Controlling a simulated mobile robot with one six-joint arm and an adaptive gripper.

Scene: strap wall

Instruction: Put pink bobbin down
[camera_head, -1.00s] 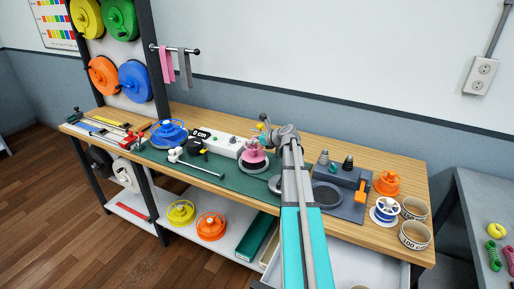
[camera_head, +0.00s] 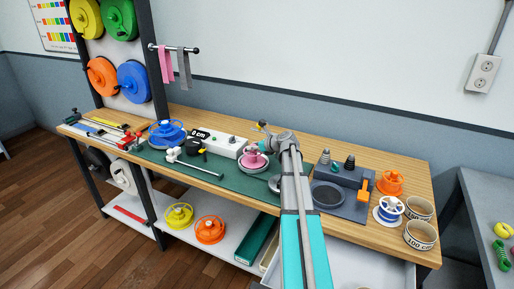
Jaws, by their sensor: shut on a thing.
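The pink bobbin (camera_head: 254,160) is at the green mat (camera_head: 226,179) on the workbench, just left of my arm's end. It looks upright, and its underside seems to be at or close to a dark round base. My gripper (camera_head: 262,148) is above the bobbin and shut on its top part. The fingers are small and partly hidden by my wrist. I cannot tell whether the bobbin rests fully on the surface.
A white measuring unit (camera_head: 222,141) stands behind the bobbin, with a blue reel (camera_head: 167,132) to the left. A grey tray (camera_head: 345,202) lies right of my arm. An orange bobbin (camera_head: 390,183), a blue-white spool (camera_head: 388,209) and tape rolls (camera_head: 419,235) stand at the right end.

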